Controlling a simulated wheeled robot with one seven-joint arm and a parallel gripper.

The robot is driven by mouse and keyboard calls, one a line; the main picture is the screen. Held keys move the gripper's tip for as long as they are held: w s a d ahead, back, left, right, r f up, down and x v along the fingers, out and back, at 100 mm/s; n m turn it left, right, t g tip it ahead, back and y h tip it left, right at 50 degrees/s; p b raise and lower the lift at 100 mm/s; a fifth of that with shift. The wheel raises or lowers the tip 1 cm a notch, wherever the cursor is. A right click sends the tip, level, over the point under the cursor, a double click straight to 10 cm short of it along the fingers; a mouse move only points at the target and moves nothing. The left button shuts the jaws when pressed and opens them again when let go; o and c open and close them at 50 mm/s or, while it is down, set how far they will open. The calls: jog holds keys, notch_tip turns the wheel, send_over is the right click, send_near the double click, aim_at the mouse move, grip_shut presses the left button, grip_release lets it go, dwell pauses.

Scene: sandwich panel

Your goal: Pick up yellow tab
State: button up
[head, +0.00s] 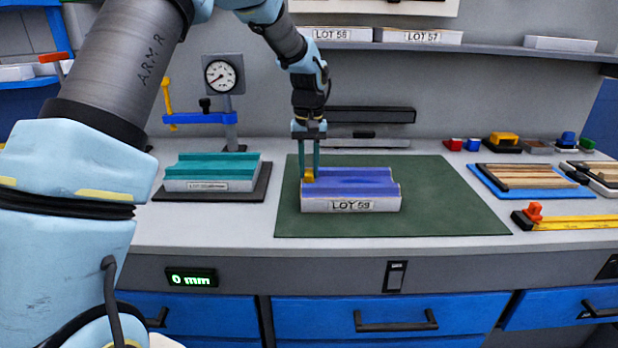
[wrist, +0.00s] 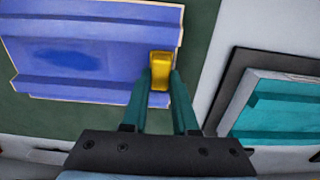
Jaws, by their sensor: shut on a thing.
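The yellow tab (wrist: 160,72) sits at the edge of the blue-purple panel (wrist: 60,75) in the wrist view, between the fingertips of my gripper (wrist: 160,88). My gripper is shut on the tab. In the head view, my gripper (head: 308,172) points down at the left end of the panel (head: 362,184), with the yellow tab (head: 309,176) at its fingertips. The panel rests on a white block labelled LOT 59 (head: 310,204). I cannot tell whether the tab is clear of the panel.
The block lies on a green mat (head: 440,205). A teal panel (head: 212,167) on a dark pad stands to the left, beneath a dial gauge (head: 220,75) with a blue clamp. Trays and small coloured parts, including a blue tray (head: 484,185), lie to the right. The mat's right side is clear.

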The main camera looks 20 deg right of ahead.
aim_at(310, 170)
grip_shut()
jog(key=s+d+r+p, duration=0.1)
jog(key=d+r, duration=0.3)
jog(key=r, duration=0.7)
jog(key=shift+s+d, duration=0.35)
jog(key=shift+s, duration=0.25)
jog(key=s+d+r+p, duration=0.2)
jog(key=s+d+p, duration=0.3)
jog(key=d+p, duration=0.3)
jog(key=shift+d, duration=1.5)
